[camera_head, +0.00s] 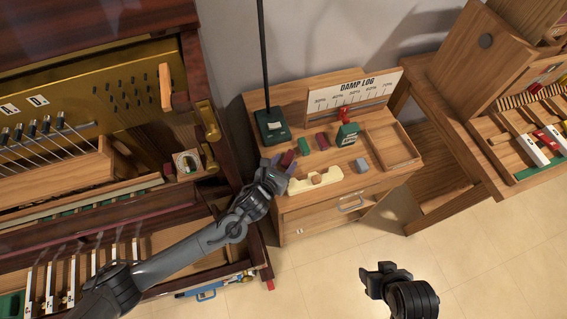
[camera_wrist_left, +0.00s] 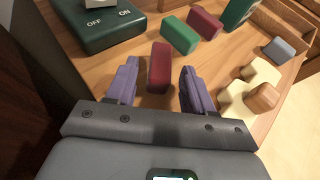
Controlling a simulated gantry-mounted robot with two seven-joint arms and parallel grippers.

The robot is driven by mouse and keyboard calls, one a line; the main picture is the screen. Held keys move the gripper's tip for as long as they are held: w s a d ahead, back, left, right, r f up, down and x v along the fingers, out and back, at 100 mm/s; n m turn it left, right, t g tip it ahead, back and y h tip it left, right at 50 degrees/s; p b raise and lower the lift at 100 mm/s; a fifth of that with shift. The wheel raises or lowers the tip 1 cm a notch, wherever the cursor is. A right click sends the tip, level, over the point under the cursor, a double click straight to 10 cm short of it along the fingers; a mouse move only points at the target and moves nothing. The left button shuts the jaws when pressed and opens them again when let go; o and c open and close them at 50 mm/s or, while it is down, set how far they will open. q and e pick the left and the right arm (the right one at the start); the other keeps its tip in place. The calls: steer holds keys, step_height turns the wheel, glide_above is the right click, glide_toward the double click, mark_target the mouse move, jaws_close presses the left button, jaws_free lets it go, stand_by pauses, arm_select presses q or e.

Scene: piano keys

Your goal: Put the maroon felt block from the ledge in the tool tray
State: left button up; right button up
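My left gripper (camera_head: 278,170) reaches over the left front of a small wooden cabinet. In the left wrist view its two fingers (camera_wrist_left: 158,88) are open. A maroon felt block (camera_wrist_left: 160,68) stands between and just beyond them, with a gap on each side. The same block (camera_head: 287,159) is partly hidden by the gripper in the head view. A second maroon block (camera_head: 321,141) lies farther back on the cabinet top, beside a green block (camera_head: 303,146). A shallow wooden tray (camera_head: 389,151) at the cabinet's right looks empty. My right gripper (camera_head: 379,272) is above the floor, away from the cabinet.
A green switch base (camera_head: 272,125) with a tall black rod stands at the cabinet's back left. A damp log board (camera_head: 352,95), a green box (camera_head: 347,135), a grey block (camera_head: 362,165) and a cream holder (camera_head: 315,181) share the top. The open piano (camera_head: 150,190) is close on the left.

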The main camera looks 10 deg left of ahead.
arm_select(q)
steer(key=shift+r, duration=0.1)
